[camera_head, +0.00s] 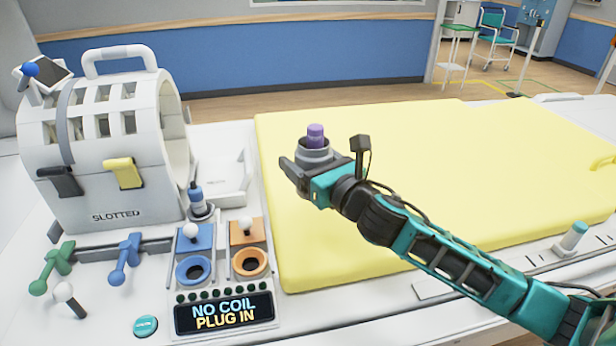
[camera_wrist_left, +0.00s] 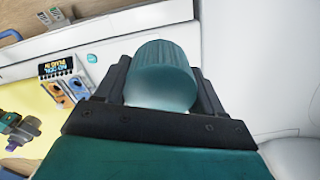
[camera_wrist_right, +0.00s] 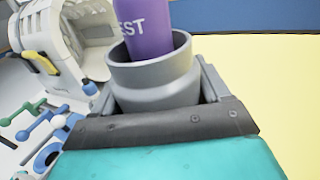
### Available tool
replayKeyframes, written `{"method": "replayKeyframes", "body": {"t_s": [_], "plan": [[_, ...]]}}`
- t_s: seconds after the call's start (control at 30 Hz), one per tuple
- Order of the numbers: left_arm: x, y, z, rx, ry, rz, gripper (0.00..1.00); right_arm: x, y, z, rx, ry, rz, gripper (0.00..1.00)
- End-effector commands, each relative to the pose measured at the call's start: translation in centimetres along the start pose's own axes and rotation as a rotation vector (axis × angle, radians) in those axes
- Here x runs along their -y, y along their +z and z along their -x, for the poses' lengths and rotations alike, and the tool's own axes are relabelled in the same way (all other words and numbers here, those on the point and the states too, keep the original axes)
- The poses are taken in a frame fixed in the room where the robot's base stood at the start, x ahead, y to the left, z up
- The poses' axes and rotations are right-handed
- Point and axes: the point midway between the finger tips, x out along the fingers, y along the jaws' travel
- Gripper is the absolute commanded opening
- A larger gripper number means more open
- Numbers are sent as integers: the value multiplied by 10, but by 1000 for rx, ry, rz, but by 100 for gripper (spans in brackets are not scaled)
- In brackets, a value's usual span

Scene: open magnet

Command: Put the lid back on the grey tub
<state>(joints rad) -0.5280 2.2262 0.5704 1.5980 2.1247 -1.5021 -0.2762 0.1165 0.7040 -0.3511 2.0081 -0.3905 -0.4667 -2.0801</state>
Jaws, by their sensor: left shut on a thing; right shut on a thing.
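The grey tub (camera_head: 310,152) is upright, with its open rim up, above the yellow mat. My right gripper (camera_head: 322,163) is shut on it; it also shows in the right wrist view (camera_wrist_right: 155,85). A purple cylinder (camera_wrist_right: 150,30), partly lettered "EST", stands inside the tub and sticks up above its rim. A teal ridged cap (camera_wrist_left: 163,70), seemingly the lid, is between the fingers of my left gripper (camera_wrist_left: 163,92), which is shut on it. The left gripper and the cap are not in the head view. The cap is apart from the tub.
The yellow mat (camera_head: 430,150) is broad and clear. At left stand a white slotted coil (camera_head: 110,150), blue and orange sockets (camera_head: 250,262), several levers and a "NO COIL PLUG IN" display (camera_head: 223,313). A teal-topped knob (camera_head: 572,236) stands at the right edge.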

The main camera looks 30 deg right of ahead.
Motion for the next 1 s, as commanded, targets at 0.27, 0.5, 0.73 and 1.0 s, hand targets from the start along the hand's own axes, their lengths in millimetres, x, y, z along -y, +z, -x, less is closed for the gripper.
{"method": "replayKeyframes", "body": {"t_s": [0.27, 0.5, 0.73, 1.0], "plan": [[0, 0, 0, 0, 0, 0, 40, 0, 27, 0, 4, 0, 0, 25], [0, 0, 0, 0, 0, 0, 40, 0, 28, 0, 4, 0, 0, 25], [0, 0, 0, 0, 0, 0, 40, 0, 28, 0, 4, 0, 0, 61], [0, 0, 0, 0, 0, 0, 40, 0, 28, 0, 5, 0, 0, 36]]}}
